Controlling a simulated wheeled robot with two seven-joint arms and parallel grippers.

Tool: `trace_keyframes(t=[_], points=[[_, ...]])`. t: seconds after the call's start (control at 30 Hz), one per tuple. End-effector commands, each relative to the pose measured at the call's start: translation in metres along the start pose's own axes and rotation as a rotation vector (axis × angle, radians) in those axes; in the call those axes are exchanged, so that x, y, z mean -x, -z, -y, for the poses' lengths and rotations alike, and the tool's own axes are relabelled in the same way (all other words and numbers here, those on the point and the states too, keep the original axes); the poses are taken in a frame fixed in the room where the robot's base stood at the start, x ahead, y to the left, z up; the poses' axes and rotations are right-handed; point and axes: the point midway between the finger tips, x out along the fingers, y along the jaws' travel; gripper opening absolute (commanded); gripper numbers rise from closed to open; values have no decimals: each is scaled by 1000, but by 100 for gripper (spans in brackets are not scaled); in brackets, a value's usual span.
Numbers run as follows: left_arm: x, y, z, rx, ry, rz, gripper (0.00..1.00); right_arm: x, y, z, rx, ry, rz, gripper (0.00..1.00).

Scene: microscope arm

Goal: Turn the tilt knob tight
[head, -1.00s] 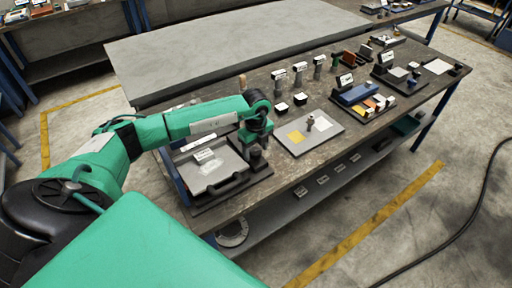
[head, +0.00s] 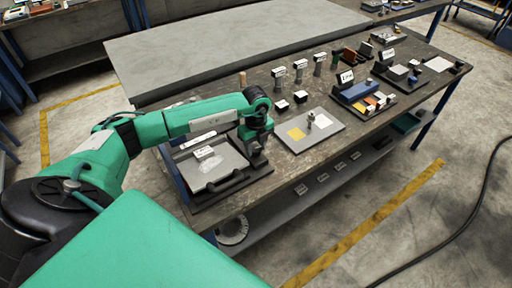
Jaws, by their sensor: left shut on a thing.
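My left gripper (head: 258,157) points down at the right edge of a dark, shallow case with a grey plate (head: 222,170). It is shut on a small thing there. The fingers hide most of what they hold, so I cannot make out the tilt knob's shape or how far it is turned. The grey plate carries white labels (head: 205,152), and a dark bar handle (head: 228,182) runs along its front. My right gripper is not in view.
A light grey board (head: 325,138) with a yellow square and a small upright metal part lies to the right. Several labelled posts (head: 279,74) stand behind it. A blue block with coloured pieces (head: 357,92) is further right. The bench's front edge is close to the case.

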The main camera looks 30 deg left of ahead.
Motion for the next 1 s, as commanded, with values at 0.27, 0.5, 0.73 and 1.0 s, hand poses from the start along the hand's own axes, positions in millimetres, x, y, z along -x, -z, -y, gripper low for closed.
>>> trace_keyframes(t=[0.27,0.5,0.73,1.0], points=[[-4,-1,0,-221,1,1,17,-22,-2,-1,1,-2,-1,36],[-3,-1,-1,-449,2,1,17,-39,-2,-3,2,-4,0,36],[-3,-1,-2,-668,2,1,17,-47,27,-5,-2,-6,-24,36],[-3,-2,-2,-921,2,1,17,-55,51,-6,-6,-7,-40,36]])
